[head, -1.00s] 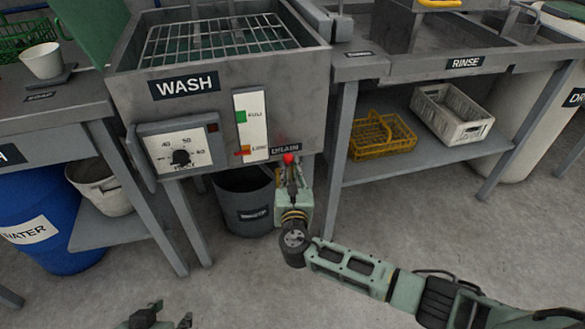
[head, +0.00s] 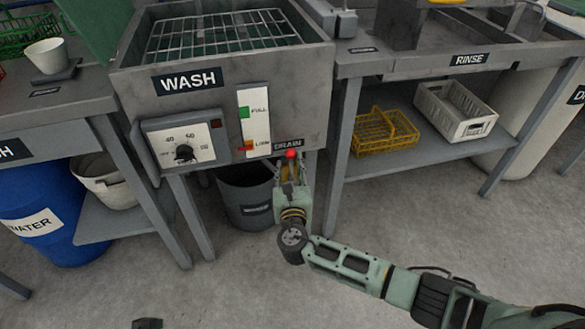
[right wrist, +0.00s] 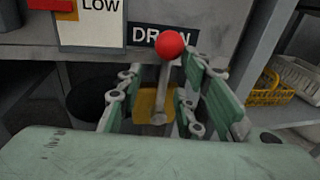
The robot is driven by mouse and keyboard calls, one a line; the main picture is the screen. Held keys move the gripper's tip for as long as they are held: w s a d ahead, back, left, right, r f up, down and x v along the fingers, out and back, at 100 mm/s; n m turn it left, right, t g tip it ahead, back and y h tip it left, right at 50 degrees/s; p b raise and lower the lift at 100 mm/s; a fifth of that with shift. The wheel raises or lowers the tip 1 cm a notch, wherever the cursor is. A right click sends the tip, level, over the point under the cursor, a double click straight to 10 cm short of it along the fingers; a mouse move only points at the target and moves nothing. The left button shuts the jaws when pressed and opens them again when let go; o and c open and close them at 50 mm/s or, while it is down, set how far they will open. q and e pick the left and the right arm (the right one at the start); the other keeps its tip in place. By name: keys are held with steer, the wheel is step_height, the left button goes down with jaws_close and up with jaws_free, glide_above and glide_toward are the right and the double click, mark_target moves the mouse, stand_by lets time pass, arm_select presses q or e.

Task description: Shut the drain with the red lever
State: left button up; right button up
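The drain lever has a red ball knob (head: 291,154) below the DRAIN label (head: 288,143) on the front of the wash tank (head: 225,65). In the right wrist view the knob (right wrist: 170,44) tops a grey stem (right wrist: 161,90) that stands nearly upright, tilted slightly right, over a yellow valve part (right wrist: 148,103). My right gripper (head: 292,178) is under the tank's front edge. Its fingers (right wrist: 167,78) are apart, one on each side of the stem, with gaps visible. Only a dark tip of my left gripper (head: 147,323) shows at the bottom edge.
A dark bucket (head: 247,200) stands under the tank, left of my right gripper. The rinse table's leg (head: 342,150) is close on the right. A yellow basket (head: 385,135) and white crate (head: 458,112) sit on its shelf. The floor in front is clear.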

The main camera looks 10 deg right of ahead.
steer(key=shift+o, duration=0.5)
steer(key=shift+a, duration=0.2)
steer(key=s+a, duration=0.1)
steer(key=s, duration=1.1)
steer(key=shift+a+r, duration=0.25)
steer(key=shift+a, duration=0.15)
